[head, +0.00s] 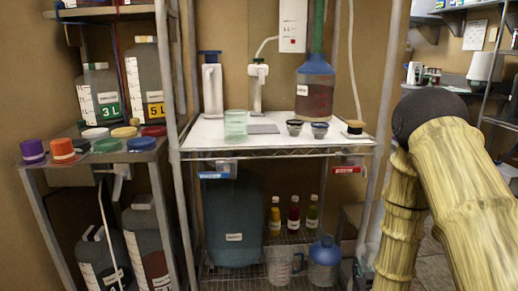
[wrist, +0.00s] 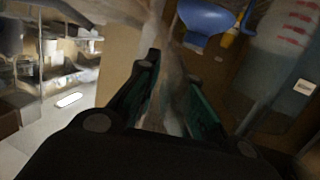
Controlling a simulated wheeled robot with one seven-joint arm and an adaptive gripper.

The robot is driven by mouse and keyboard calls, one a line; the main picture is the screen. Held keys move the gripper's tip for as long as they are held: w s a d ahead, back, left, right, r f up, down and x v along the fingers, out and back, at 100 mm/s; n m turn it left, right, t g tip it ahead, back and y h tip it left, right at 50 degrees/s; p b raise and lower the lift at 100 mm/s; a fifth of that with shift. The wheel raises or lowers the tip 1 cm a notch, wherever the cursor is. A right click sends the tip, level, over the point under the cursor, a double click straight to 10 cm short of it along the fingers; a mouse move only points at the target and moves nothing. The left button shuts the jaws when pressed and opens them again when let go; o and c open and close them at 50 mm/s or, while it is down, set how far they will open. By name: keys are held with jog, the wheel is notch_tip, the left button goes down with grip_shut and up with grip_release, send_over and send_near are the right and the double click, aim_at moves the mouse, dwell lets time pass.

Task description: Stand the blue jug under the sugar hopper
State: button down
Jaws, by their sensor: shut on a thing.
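A blue-capped, bluish see-through jug (head: 322,262) stands on the lower wire shelf, right of a clear measuring jug (head: 283,266). On the upper shelf, a blue-topped bottle with dark contents (head: 314,95) and a white dispenser with a blue top (head: 212,88) stand apart; I cannot tell which is the sugar hopper. My gripper (wrist: 167,85), with green-lined fingers, shows in the wrist view, shut on a pale, blurred, see-through thing (wrist: 165,108). I cannot tell which thing this is. A blue rounded part (wrist: 207,20) hangs above the fingers there. In the head view my gripper's fingers cannot be made out.
A green glass (head: 235,125) and two small dark cups stand on the upper shelf. A big teal container (head: 232,225) and several small bottles (head: 293,214) fill the lower shelf. A side rack (head: 95,150) at left holds lids and large jugs.

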jog(key=a+f+n+y, duration=0.1)
jog(key=a+f, duration=0.2)
jog(key=a, duration=0.4)
jog(key=a+f+y, duration=0.1)
jog(key=a+f, duration=0.3)
jog(key=a, duration=0.3)
jog(key=s+r+p, duration=0.3)
jog(key=r+p, duration=1.2)
jog(key=r, duration=0.2)
jog(key=s+r+p, duration=0.3)
jog(key=r+p, duration=1.2)
jog(key=r, duration=0.1)
jog(key=s+f, duration=0.6)
jog(key=f, duration=0.1)
jog(key=shift+s+f, duration=0.25)
jog(key=shift+f, duration=0.05)
jog(key=shift+a, duration=0.1)
